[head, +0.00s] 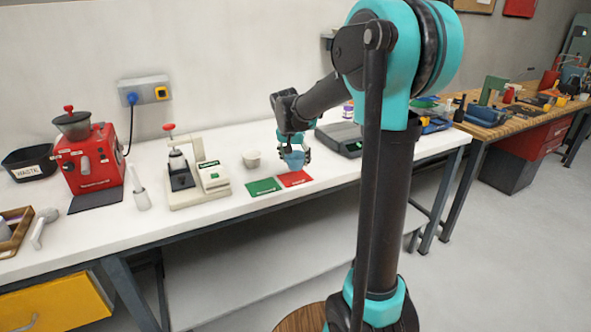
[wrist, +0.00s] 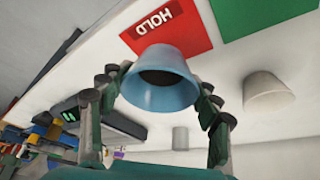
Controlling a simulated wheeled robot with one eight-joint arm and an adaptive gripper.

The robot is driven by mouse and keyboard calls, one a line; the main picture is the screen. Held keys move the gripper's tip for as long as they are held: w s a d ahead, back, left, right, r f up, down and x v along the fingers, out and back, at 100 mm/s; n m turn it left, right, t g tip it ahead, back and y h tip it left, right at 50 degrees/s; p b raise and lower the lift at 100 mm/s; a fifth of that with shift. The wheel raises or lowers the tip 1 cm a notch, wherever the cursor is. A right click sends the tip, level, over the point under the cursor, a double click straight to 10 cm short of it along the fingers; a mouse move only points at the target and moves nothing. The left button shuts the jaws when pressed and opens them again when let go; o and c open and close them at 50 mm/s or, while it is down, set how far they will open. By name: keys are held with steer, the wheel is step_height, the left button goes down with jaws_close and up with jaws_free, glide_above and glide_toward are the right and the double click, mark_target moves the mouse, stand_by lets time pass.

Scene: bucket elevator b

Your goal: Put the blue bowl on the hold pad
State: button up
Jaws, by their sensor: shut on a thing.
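The blue bowl (head: 294,160) is in my gripper (head: 293,152), near the red pad in the head view. In the wrist view the bowl (wrist: 160,85) fills the space between the two fingers of my gripper (wrist: 160,98), which are shut on its sides. The red hold pad (head: 294,179) lies on the white bench; in the wrist view its HOLD label shows on the pad (wrist: 185,30), just beyond the bowl. Whether the bowl touches the pad or hangs above it I cannot tell.
A green pad (head: 264,187) lies left of the red pad. A pale cup (head: 252,159) stands behind the green pad. A scale (head: 340,138) stands to the right of my gripper. A white press-like device (head: 195,170) and a red grinder (head: 90,160) stand further left.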

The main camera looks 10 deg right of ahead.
mark_target(296, 169)
steer(key=shift+f, duration=2)
steer(key=shift+f, duration=0.15)
steer(key=o, duration=1.4)
steer(key=v, duration=1.2)
steer(key=s+d+f+n, duration=0.1)
steer(key=s+d+f, duration=0.1)
steer(key=s+f, duration=0.4)
steer(key=s+d+f+n+y, duration=0.1)
steer(key=s+d+f+n, duration=0.1)
steer(key=s+f, duration=0.5)
steer(key=s+d+f+n+y, duration=0.1)
steer(key=s+d+f+n, duration=0.1)
steer(key=s+f, duration=0.5)
steer(key=shift+s+f, duration=0.2)
steer(key=shift+s, duration=3)
